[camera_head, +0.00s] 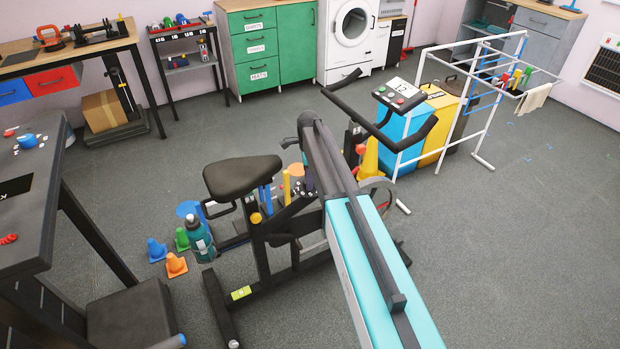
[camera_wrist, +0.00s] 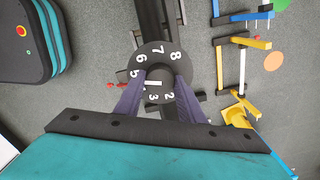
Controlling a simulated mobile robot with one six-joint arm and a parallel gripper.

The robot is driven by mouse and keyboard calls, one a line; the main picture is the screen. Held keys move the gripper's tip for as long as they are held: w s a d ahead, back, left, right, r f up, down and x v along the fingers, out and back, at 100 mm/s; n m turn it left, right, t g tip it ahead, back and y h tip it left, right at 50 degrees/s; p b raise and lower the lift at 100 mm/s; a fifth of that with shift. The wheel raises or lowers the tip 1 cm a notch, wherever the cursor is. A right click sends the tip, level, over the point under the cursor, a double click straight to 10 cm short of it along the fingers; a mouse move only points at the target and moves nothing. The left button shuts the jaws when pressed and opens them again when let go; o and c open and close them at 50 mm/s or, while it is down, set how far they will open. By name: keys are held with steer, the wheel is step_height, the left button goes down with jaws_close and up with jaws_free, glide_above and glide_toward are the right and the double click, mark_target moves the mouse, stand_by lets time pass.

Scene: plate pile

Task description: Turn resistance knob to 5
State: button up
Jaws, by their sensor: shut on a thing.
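The resistance knob (camera_wrist: 154,64) is a round black dial with white numbers on the exercise bike (camera_head: 237,178). In the wrist view 5, 6, 7 and 8 show along its left and far side, and 3 and 2 on its near side; the rest of the ring is covered. A short white mark (camera_wrist: 153,83) lies crosswise near its middle; I cannot tell which number it points to. My gripper (camera_wrist: 160,80) has its purple fingers shut on the knob from both sides.
The bike's handlebar (camera_head: 423,130) and console (camera_head: 398,95) stand beyond my arm. A teal bottle (camera_head: 200,240) and several small cones (camera_head: 176,265) stand left of the bike. A drying rack (camera_head: 488,105) is at the right.

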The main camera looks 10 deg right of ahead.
steer(key=shift+w+r, duration=0.1)
steer(key=shift+w, duration=0.05)
stand_by(0.3)
steer(key=o, duration=1)
steer(key=shift+o, duration=0.2)
step_height(320, 180, up, 14)
steer(key=b, duration=0.1)
steer(key=shift+f, duration=0.25)
